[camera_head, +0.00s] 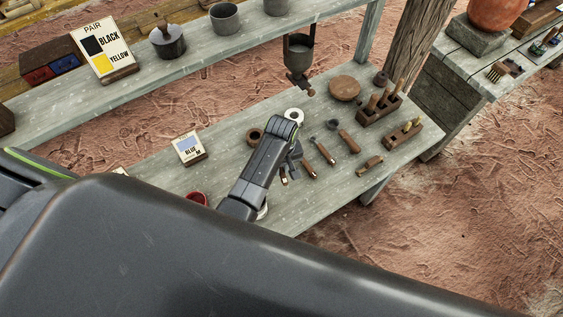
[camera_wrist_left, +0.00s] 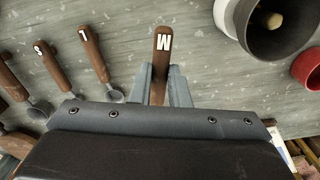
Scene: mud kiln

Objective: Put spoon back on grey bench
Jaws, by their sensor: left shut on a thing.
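My left gripper (camera_head: 291,164) is low over the grey bench (camera_head: 228,152), shut on a spoon. In the left wrist view the spoon's brown handle (camera_wrist_left: 161,52) is marked M and stands out between the two fingers (camera_wrist_left: 161,88). Its bowl is hidden by the gripper. I cannot tell whether the spoon touches the bench. My right gripper is not in view.
A dark cup (camera_wrist_left: 262,35) and a red cup (camera_wrist_left: 309,70) stand right of the held spoon in the wrist view. A BLUE card (camera_head: 187,148), a hanging funnel (camera_head: 298,58) and wooden tool blocks (camera_head: 380,106) surround the work area. The bench's front edge is close.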

